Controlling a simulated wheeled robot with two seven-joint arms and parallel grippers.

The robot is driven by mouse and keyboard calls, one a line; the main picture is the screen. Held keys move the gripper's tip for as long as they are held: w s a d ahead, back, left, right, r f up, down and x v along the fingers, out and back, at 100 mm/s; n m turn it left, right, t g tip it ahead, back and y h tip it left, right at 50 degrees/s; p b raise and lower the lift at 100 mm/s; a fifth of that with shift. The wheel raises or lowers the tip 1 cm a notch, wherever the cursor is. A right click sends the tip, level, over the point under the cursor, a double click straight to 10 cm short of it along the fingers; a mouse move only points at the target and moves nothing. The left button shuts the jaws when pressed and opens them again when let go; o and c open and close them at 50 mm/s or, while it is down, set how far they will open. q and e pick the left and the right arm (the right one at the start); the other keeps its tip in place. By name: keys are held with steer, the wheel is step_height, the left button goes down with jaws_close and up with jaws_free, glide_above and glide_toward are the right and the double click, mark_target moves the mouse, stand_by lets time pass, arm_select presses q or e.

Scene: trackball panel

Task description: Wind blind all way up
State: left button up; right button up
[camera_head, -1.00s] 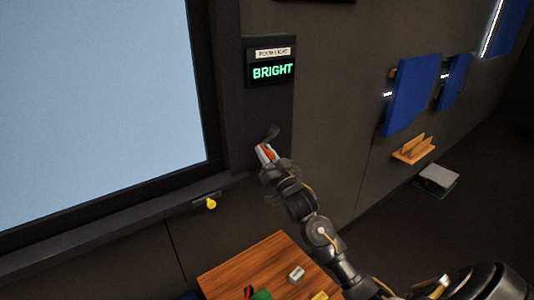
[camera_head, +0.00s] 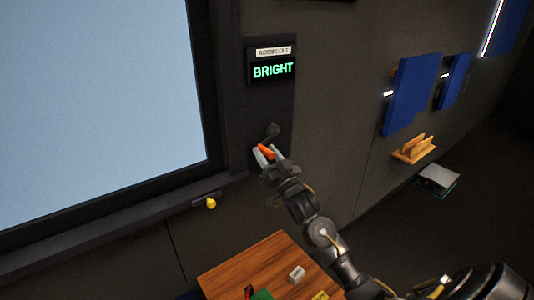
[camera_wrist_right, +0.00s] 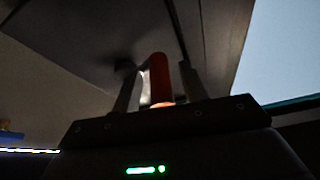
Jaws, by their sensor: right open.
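The window (camera_head: 95,95) at the left shows plain pale blue, and no blind cloth shows in the visible part. Right of it, a dark wall panel has a green display (camera_head: 272,71) reading BRIGHT. Below the display is a dark crank (camera_head: 271,131) with an orange handle (camera_head: 266,151). My right gripper (camera_head: 268,154) is open, with its fingers on either side of the orange handle. In the right wrist view the orange handle (camera_wrist_right: 159,78) stands between the two fingers, with a gap showing at each side. My left gripper is out of view.
A yellow knob (camera_head: 211,203) sits under the window sill. A wooden table (camera_head: 235,272) with small items stands below.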

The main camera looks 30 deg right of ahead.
steer(key=b+v, duration=0.2)
steer(key=v, duration=0.8)
steer(key=shift+s, duration=0.15)
steer(key=shift+f, duration=0.15)
